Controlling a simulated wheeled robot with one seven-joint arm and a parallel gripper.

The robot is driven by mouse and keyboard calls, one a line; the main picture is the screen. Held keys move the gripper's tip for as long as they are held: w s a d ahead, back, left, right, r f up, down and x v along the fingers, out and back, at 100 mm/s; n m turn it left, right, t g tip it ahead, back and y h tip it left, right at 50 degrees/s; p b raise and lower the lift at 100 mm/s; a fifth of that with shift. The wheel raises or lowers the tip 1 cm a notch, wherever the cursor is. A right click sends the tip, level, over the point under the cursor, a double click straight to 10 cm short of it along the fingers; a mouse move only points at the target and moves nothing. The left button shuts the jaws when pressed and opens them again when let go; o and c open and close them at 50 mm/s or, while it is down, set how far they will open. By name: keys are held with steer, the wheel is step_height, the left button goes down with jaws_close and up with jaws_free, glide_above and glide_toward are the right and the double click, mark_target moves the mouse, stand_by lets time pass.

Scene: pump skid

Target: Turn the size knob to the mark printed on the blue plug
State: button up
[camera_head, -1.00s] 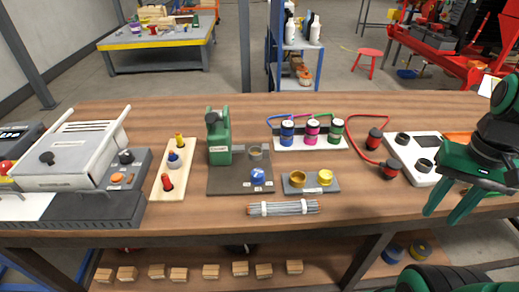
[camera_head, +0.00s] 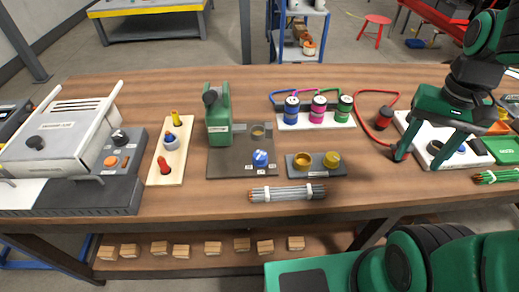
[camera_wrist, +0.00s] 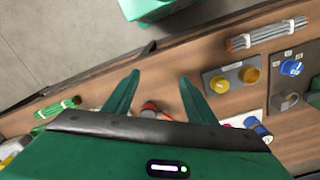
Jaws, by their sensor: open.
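Small white labels stand around the knob, too small to read. It also shows in the wrist view (camera_wrist: 291,68) at the right. A blue plug (camera_head: 171,138) with a grey collar stands on a pale wooden board, between a yellow plug (camera_head: 175,117) and a red plug (camera_head: 165,166). No mark on it is legible. My gripper (camera_head: 418,160) is open and empty, fingers down, well right of the knob. It also shows in the wrist view (camera_wrist: 160,77).
A grey block with two yellow caps (camera_head: 316,164) and a bundle of grey rods (camera_head: 288,193) lie near the knob. Several coloured cylinders (camera_head: 318,108) stand behind. A white panel (camera_head: 405,122) is by my gripper. A grey machine (camera_head: 60,140) stands left.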

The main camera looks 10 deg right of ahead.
steer(key=w+a, duration=0.7)
steer(key=w, duration=0.1)
steer(key=n, duration=0.1)
glide_above(260, 154)
step_height(260, 154, down, 3)
step_height(260, 154, down, 10)
steer(key=shift+r, duration=0.1)
steer(key=c, duration=1)
